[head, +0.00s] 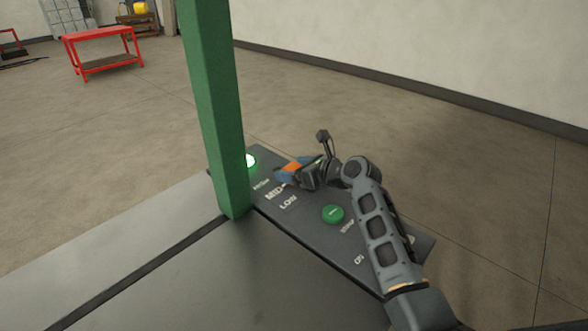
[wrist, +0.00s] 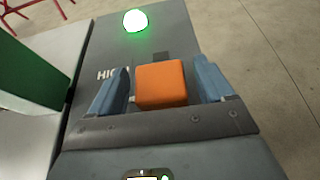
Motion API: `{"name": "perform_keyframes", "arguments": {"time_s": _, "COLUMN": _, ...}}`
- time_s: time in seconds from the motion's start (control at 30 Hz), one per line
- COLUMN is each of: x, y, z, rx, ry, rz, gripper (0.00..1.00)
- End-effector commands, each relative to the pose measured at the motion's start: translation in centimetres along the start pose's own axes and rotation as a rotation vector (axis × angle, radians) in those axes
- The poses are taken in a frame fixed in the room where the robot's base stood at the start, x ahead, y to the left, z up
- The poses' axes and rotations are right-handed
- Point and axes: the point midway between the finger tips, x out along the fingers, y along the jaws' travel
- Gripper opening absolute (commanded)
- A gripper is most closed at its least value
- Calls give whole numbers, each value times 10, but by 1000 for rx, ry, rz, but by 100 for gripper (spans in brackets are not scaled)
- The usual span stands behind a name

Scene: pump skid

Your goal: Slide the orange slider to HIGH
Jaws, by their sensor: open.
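The orange slider (wrist: 162,84) is a block on the dark panel (head: 300,226). In the wrist view it sits between the two blue fingers of my gripper (wrist: 163,88), with a gap visible on its right side and a narrower one on its left. My gripper is open around it. The slider (head: 293,167) also shows in the head view, partly covered by my gripper (head: 290,172). The HIGH label (wrist: 112,74) lies just beyond the left finger in the wrist view. A short dark slot shows past the slider.
A lit green lamp (wrist: 135,20) stands at the panel's far end, beyond the slider. A green post (head: 214,110) rises left of the panel. A green button (head: 333,214) sits nearer on the panel, by my arm. A red table (head: 103,50) stands far off.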

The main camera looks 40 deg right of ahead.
Motion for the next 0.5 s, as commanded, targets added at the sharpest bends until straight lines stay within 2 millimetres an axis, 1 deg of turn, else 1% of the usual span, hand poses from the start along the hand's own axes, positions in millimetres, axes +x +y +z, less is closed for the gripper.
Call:
{"name": "perform_keyframes", "arguments": {"time_s": 0.1, "x": 4, "y": 0, "z": 0, "rx": 0, "ry": 0, "rz": -1, "gripper": 81}}
{"name": "perform_keyframes", "arguments": {"time_s": 0.3, "x": 4, "y": 0, "z": 0, "rx": -1, "ry": 0, "rz": 0, "gripper": 81}}
{"name": "perform_keyframes", "arguments": {"time_s": 0.37, "x": 4, "y": 0, "z": 0, "rx": -1, "ry": 0, "rz": 0, "gripper": 76}}
{"name": "perform_keyframes", "arguments": {"time_s": 0.5, "x": 4, "y": 0, "z": 0, "rx": -1, "ry": 0, "rz": 0, "gripper": 63}}
